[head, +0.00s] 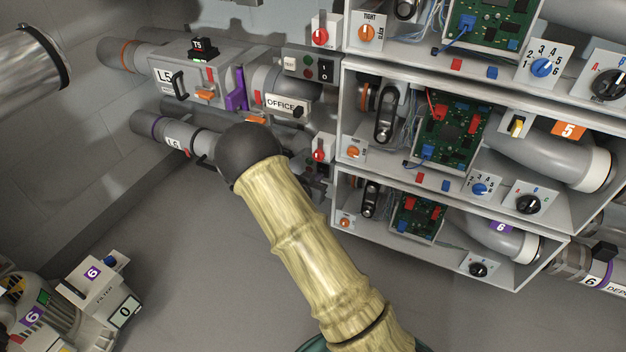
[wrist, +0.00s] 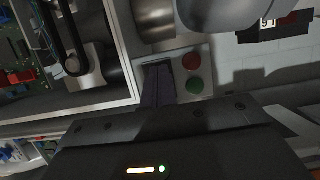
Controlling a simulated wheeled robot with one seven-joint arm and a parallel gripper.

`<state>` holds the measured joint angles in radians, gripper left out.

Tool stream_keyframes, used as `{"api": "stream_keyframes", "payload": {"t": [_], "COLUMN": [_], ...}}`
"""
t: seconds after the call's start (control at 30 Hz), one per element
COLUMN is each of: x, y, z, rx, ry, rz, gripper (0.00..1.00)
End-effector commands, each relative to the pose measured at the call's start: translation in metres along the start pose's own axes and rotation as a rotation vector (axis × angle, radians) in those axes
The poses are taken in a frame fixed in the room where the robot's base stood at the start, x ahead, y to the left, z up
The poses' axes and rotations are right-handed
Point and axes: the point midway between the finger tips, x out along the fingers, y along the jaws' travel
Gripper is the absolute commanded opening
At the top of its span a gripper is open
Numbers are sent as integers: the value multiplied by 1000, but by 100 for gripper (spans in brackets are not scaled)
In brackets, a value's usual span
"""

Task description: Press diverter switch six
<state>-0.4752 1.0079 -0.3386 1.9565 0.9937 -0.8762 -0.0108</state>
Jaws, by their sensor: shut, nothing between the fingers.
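In the wrist view a pale switch panel (wrist: 207,72) carries a red round light (wrist: 192,62) and a green one (wrist: 194,86). My gripper (wrist: 158,78) is shut and empty. Its dark fingertips lie over the panel's black switch (wrist: 178,61), beside the two lights. Most of the switch is hidden by the fingers; whether they touch it I cannot tell. In the head view my arm hides most of this spot and my gripper.
The open cabinet (head: 345,205) with circuit boards and tubes is right of my arm. An upper panel (head: 317,66) with a black rocker is above. The L6 tube (head: 175,133) runs left. A blower marked 6 (head: 98,290) stands lower left. The floor (head: 190,240) between is clear.

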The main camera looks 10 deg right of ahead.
Motion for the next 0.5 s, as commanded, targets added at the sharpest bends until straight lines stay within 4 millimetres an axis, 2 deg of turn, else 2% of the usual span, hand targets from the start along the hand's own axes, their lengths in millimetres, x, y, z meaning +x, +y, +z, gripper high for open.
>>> {"api": "stream_keyframes", "payload": {"t": [0.5], "x": [-5], "y": [1], "z": [-21], "rx": [4], "ry": [12], "rz": [3], "gripper": [0]}}
